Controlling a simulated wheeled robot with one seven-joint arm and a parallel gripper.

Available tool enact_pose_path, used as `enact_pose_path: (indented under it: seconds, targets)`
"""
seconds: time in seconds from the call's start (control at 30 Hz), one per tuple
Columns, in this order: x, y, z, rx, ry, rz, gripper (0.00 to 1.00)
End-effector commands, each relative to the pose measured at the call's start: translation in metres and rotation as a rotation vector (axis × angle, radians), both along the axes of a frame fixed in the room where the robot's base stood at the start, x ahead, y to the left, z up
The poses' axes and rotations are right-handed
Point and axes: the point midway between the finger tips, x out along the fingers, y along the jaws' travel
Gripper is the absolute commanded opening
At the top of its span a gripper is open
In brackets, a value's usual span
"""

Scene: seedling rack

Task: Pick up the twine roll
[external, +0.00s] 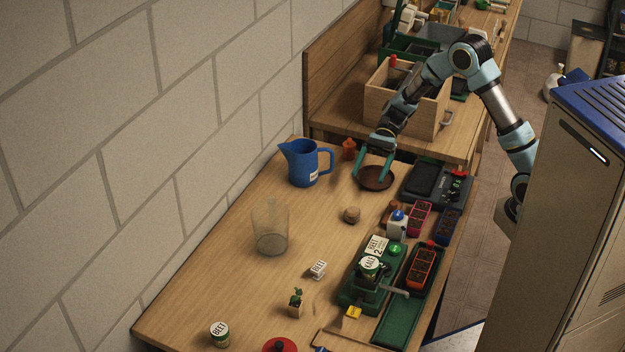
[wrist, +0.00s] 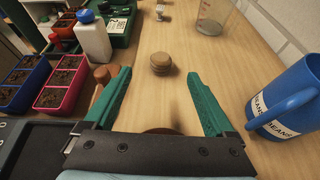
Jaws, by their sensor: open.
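The twine roll (external: 351,215) is a small tan-brown roll standing on the wooden table, near the middle of its far half. In the wrist view the roll (wrist: 161,64) stands ahead of my gripper, roughly centred between the fingers but beyond their tips. My gripper (external: 374,165) is open and empty, with green fingers, above the dark brown saucer (external: 375,178). The gripper (wrist: 160,82) does not touch the roll. The saucer is mostly hidden under the gripper in the wrist view.
A blue jug (external: 304,164) and a clear beaker (external: 270,228) stand left of the roll. A white bottle with a blue cap (external: 397,226) and seedling trays (external: 418,218) stand to its right. Bare tabletop surrounds the roll. A wooden crate (external: 435,118) stands on the bench behind.

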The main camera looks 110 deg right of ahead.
Motion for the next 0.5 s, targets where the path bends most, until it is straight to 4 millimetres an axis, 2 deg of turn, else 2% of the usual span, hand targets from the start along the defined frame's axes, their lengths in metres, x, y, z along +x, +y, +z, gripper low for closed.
enact_pose_path:
  seconds: [0.03,0.13,0.27,0.5]
  targets:
    - [0.0,0.001,-0.014,0.005,0.002,0.001,0.89]
    - [0.001,0.001,-0.029,0.001,0.0,0.002,0.89]
    - [0.006,0.005,-0.035,0.0,-0.001,0.004,0.89]
    - [0.029,0.028,-0.047,0.001,0.001,0.004,0.89]
